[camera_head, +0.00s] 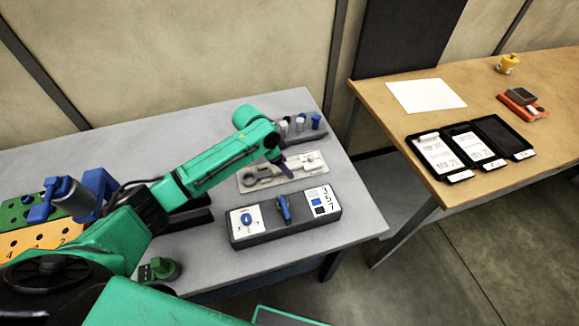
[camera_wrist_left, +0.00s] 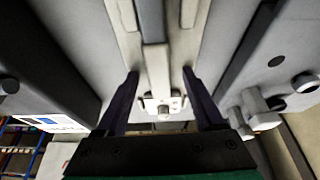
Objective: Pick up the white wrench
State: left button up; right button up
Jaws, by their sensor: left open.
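A pale tray (camera_head: 247,187) lies on the grey table, with a wrench-shaped form along it. The white wrench (camera_head: 312,160) seems to be the whitish piece at the tray's right part; its outline is hard to make out. My left gripper (camera_head: 283,163) is over the middle of the tray, pointing down, and hides part of it. In the left wrist view its two dark fingers (camera_wrist_left: 160,74) are apart with nothing gripped. A pale strip with a grey bar runs between and beyond them, and a white end piece (camera_wrist_left: 160,104) shows between the fingers. My right gripper is not in view.
A dark box with a blue switch (camera_head: 284,209) stands in front of the tray. Small blue and white pegs (camera_head: 301,124) stand on a dark rack behind it. Blue fixtures (camera_head: 98,187) are at left. A wooden table (camera_head: 400,125) with black cases is at right.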

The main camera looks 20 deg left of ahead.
pick_arm(q)
jog(key=shift+f, duration=0.1)
grip_shut()
dwell(1.3)
